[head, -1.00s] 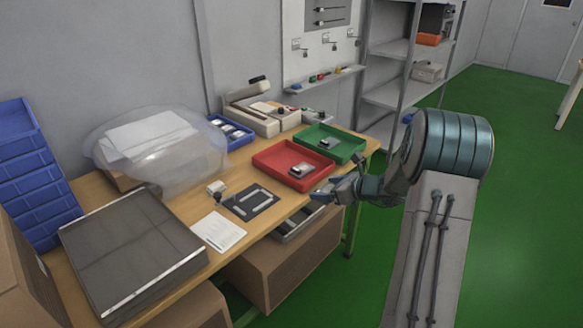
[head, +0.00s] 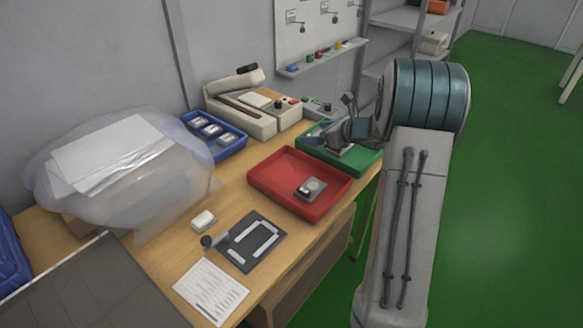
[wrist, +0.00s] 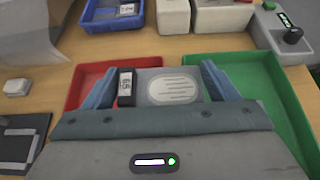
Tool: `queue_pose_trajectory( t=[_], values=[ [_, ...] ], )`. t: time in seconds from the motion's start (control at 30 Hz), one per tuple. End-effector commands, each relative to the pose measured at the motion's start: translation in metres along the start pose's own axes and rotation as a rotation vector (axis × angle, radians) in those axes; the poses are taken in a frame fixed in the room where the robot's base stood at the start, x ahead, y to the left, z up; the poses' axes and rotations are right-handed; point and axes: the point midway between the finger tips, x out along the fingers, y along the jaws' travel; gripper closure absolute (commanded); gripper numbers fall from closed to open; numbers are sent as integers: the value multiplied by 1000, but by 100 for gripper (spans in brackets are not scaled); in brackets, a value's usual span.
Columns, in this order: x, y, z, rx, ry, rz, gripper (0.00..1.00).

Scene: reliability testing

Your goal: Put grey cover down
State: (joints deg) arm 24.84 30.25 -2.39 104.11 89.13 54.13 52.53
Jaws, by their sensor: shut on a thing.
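My gripper (head: 337,125) is over the green tray (head: 366,162) in the head view. In the wrist view my gripper (wrist: 160,85) has its two blue fingers closed on the grey cover (wrist: 173,88), a light grey plate with an oval ribbed patch. A dark block with a white label (wrist: 125,88) shows between the cover and the left finger; I cannot tell whether it is joined to the cover. The arm hides part of the green tray, and I cannot tell whether the cover touches it.
The red tray (head: 262,178), left of the green one, holds a small grey device (head: 311,188). A blue tray (head: 236,146) with several parts and a beige machine (head: 247,117) stand behind. A black plate (head: 243,257) and paper (head: 210,293) lie in front.

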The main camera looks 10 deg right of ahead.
Motion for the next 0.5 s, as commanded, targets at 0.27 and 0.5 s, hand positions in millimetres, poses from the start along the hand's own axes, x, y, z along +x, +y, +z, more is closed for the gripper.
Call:
queue_pose_trajectory(
  t=[0.27,0.5],
  values=[
    [35,35,-12,1,1,8,41],
    [77,75,-26,1,1,5,41]
  ],
)
